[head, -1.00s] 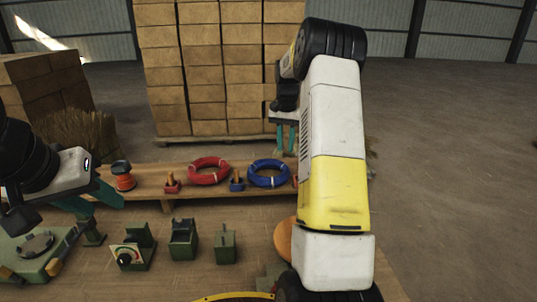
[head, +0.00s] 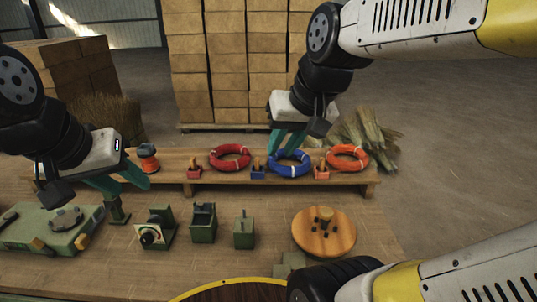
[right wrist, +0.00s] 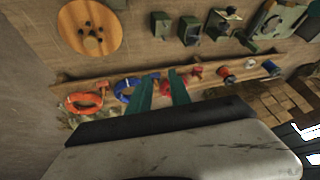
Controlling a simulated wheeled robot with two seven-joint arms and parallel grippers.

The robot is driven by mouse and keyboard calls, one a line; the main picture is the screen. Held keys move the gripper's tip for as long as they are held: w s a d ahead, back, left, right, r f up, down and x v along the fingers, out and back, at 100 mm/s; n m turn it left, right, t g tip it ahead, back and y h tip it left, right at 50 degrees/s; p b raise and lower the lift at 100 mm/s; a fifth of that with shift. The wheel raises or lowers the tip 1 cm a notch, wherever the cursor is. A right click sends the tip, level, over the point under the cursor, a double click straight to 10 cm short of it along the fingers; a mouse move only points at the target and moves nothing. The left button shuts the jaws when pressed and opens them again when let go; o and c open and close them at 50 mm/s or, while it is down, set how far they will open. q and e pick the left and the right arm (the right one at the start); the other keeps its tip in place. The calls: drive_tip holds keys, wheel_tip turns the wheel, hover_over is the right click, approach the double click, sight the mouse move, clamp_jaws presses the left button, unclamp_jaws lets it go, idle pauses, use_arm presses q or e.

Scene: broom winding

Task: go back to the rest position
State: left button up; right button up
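My left gripper (head: 134,192) is at the left in the head view, above the bench beside the green base fixture. Its two teal fingers look apart, with nothing visible between them. My right gripper (head: 279,150) hangs in front of the shelf near the blue ring, its teal fingers pointing down. The right wrist view shows the right gripper (right wrist: 163,75) with a gap between its fingers and nothing held. I cannot tell its exact height above the shelf.
A raised shelf holds a red ring (head: 230,157), a blue ring (head: 289,163), an orange ring (head: 347,158) and an orange spool (head: 148,158). Green fixtures (head: 203,222) and a round wooden disc (head: 324,232) stand on the bench. Stacked boxes (head: 232,70) and broom bristles (head: 362,140) are behind.

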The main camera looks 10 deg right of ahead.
drive_tip(key=shift+s+a+f+n+t, duration=0.15)
drive_tip(key=shift+s+a+f, duration=0.1)
drive_tip(key=shift+s, duration=0.3)
drive_tip(key=shift+s+a+f+n+t, duration=0.1)
drive_tip(key=shift+s+a+f, duration=0.15)
drive_tip(key=shift+s, duration=0.35)
drive_tip(key=shift+s+a+f+n+t, duration=0.15)
drive_tip(key=shift+s+f, duration=0.15)
drive_tip(key=shift+s, duration=0.25)
